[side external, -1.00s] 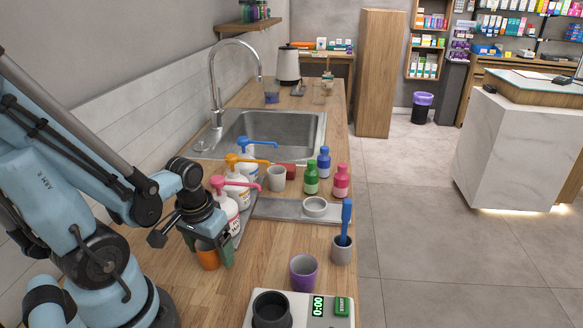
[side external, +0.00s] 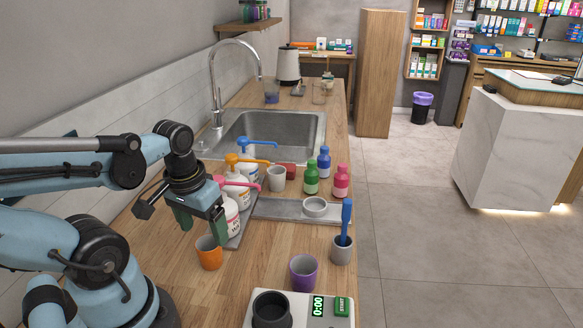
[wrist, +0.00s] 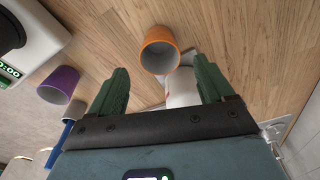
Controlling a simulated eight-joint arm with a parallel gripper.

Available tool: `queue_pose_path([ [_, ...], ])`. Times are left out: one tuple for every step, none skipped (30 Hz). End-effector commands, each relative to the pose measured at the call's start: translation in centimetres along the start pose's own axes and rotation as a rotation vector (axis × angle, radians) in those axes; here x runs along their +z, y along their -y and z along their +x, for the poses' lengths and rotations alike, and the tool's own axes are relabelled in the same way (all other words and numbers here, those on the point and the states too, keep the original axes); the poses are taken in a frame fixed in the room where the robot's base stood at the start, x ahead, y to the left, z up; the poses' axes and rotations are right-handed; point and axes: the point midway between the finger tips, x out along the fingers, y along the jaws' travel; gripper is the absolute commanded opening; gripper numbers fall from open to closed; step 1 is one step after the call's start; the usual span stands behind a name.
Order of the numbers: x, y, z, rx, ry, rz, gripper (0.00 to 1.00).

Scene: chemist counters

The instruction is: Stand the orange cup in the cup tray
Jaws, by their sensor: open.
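The orange cup (side external: 209,252) stands upright on the wooden counter, front left of the pump bottles. My gripper (side external: 203,228) is open and empty, above the cup and apart from it. In the wrist view the cup (wrist: 160,52) shows its open mouth, beyond and between the green fingers of my gripper (wrist: 161,88). A flat grey tray (side external: 275,209) lies right of the pump bottles, with a low whitish round piece (side external: 315,207) at its right end. I cannot tell for certain whether this is the cup tray.
Pump bottles (side external: 238,192) stand close behind my gripper. A purple cup (side external: 303,272), a grey cup with a blue tool (side external: 341,249) and a scale (side external: 325,308) are at the front right. Red, green and blue bottles (side external: 311,178) stand behind the tray. Counter between the orange and purple cups is clear.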

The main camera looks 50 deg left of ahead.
Motion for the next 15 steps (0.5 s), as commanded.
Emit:
queue_pose_path([
  [0.0, 0.0, -0.5, 0.0, 0.0, 0.0, 0.81],
  [0.0, 0.0, -0.8, 0.0, 0.0, 0.0, 0.81],
  [0.1, 0.0, -1.2, 0.0, 0.0, 0.0, 0.81],
  [0.1, 0.0, -1.4, 0.0, 0.0, 0.0, 0.81],
  [0.1, 0.0, -1.7, 0.0, 0.0, 0.0, 0.81],
  [0.1, 0.0, -2.1, 0.0, 0.0, 0.0, 0.81],
  [0.1, 0.0, -2.5, 0.0, 0.0, 0.0, 0.81],
  [0.1, 0.0, -2.8, 0.0, 0.0, 0.0, 0.81],
  [0.1, 0.0, -3.1, 0.0, 0.0, 0.0, 0.81],
  [0.1, 0.0, -3.4, 0.0, 0.0, 0.0, 0.81],
  [0.1, 0.0, -3.6, 0.0, 0.0, 0.0, 0.81],
  [0.1, 0.0, -3.9, 0.0, 0.0, 0.0, 0.81],
  [0.1, 0.0, -4.1, 0.0, 0.0, 0.0, 0.81],
  [0.1, 0.0, -4.3, 0.0, 0.0, 0.0, 0.81],
  [0.1, 0.0, -4.4, 0.0, 0.0, 0.0, 0.81],
])
